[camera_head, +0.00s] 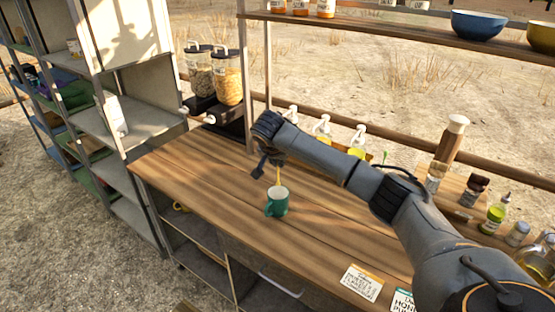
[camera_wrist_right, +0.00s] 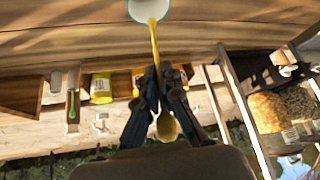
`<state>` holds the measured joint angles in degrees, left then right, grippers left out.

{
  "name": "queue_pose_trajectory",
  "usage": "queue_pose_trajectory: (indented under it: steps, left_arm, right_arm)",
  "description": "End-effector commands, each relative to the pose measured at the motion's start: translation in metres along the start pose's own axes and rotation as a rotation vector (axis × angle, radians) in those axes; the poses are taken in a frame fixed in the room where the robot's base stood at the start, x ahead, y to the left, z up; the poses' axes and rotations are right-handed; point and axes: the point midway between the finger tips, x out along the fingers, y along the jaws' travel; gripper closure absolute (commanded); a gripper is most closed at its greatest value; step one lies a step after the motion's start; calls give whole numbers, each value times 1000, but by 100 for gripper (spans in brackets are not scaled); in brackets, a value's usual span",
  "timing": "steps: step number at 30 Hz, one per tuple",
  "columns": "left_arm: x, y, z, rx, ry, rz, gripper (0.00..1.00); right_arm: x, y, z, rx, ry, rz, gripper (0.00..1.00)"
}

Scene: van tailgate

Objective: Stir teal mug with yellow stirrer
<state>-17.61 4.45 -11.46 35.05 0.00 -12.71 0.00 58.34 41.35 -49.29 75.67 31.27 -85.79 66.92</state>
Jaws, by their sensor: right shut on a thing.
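The teal mug (camera_head: 275,206) stands upright on the wooden counter, near its front edge, in the head view. Its pale inside and teal rim (camera_wrist_right: 147,10) show at the top of the wrist view. My right gripper (camera_head: 269,164) is above the mug and shut on the yellow stirrer (camera_head: 279,178). In the wrist view the stirrer (camera_wrist_right: 154,45) runs between the fingers (camera_wrist_right: 161,88), its rounded end near the palm and its thin end reaching to the mug's opening. How deep the tip sits is hidden. My left gripper is not in view.
The wooden counter (camera_head: 207,168) is clear around the mug. Two cereal dispensers (camera_head: 228,80) stand at its back left. Pump bottles (camera_head: 323,128) line the back behind my right arm. Bottles and jars (camera_head: 495,212) stand at right, and labelled cards (camera_head: 362,282) lie at front.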

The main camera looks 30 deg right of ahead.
Motion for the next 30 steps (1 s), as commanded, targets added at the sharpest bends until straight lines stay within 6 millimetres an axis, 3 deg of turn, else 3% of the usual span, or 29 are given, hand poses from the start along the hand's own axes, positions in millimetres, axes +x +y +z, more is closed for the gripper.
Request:
queue_pose_trajectory:
  steps: [8,30]
  left_arm:
    - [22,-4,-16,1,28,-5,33]
    - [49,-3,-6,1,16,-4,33]
  right_arm:
    - [16,2,21,-1,0,0,100]
    - [68,2,46,-1,-2,0,100]
